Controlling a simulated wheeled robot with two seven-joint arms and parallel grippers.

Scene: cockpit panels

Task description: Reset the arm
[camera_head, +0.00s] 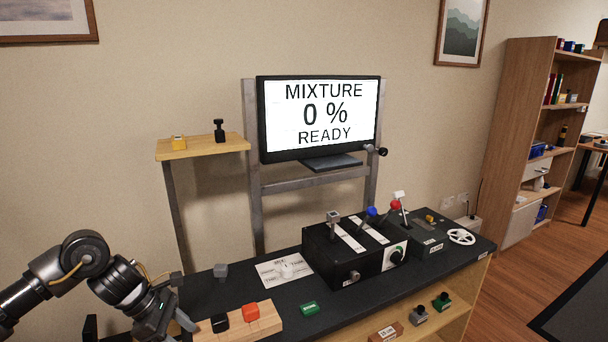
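My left gripper (182,302) is at the lower left, over the left end of the black desk top (210,296). Its two fingers look spread apart with nothing between them. It is left of a wooden block with a black and a red button, and well apart from the black control box (322,262). The monitor (318,117) reads "MIXTURE 0 % READY". My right gripper is out of view.
A white handwheel (461,237) is at the right end. A small shelf (202,148) stands behind.

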